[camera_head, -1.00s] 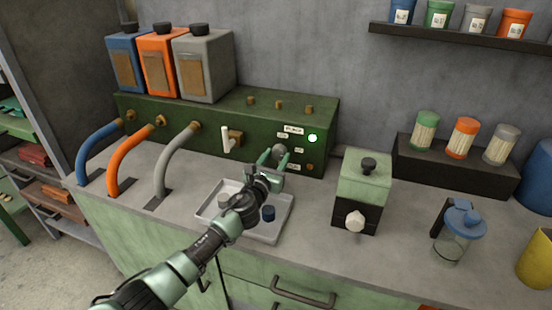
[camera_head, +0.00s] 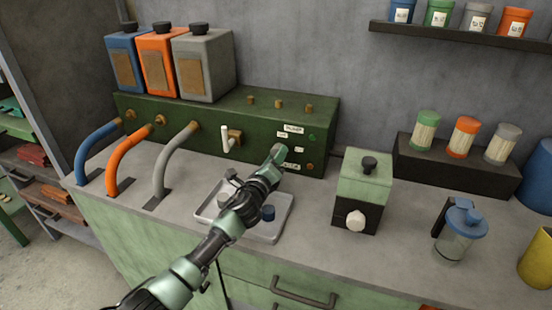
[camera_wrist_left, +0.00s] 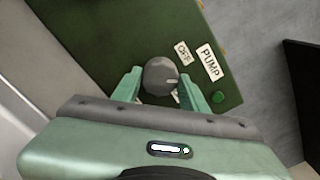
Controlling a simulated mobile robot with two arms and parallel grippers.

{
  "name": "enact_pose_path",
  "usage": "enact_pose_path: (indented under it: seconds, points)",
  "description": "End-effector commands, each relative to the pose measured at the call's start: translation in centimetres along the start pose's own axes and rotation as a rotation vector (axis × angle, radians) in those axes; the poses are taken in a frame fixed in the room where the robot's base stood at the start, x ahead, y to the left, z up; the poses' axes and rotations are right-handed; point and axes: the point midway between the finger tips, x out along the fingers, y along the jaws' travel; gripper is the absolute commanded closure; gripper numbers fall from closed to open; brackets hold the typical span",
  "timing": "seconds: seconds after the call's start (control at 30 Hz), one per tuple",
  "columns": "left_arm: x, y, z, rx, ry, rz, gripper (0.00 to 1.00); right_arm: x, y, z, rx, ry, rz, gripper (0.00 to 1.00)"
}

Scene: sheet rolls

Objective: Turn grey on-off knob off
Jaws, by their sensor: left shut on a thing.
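The grey on-off knob (camera_wrist_left: 160,76) sits on the front of the green pump box (camera_head: 200,125). In the left wrist view it is between the two green fingers of my left gripper (camera_wrist_left: 160,88), which is shut on it. A pale mark on the knob points toward the right, near the OFF label (camera_wrist_left: 184,53) and the PUMP label (camera_wrist_left: 210,62). In the head view my left gripper (camera_head: 277,154) hides the knob. My right gripper is not in view.
A green and black device (camera_head: 362,190) stands to the right. A white lever (camera_head: 226,139) and hoses are on the left of the box.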

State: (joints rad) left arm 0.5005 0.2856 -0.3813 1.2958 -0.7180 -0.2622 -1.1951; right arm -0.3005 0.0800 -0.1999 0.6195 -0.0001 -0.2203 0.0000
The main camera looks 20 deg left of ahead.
Motion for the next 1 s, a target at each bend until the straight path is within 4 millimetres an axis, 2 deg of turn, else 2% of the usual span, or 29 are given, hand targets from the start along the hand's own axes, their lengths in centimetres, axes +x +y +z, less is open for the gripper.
enact_pose_path:
  seconds: [0.5,0.73,1.0]
  points:
    - [-0.03,0.05,-0.08,-0.448,0.001,0.001,0.97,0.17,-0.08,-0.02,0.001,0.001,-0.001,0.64]
    - [-0.03,0.1,-0.04,-0.568,0.0,0.002,0.97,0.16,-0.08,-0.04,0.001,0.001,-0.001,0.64]
    - [-0.03,0.12,-0.05,-0.63,0.0,0.003,0.97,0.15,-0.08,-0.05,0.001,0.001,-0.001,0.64]
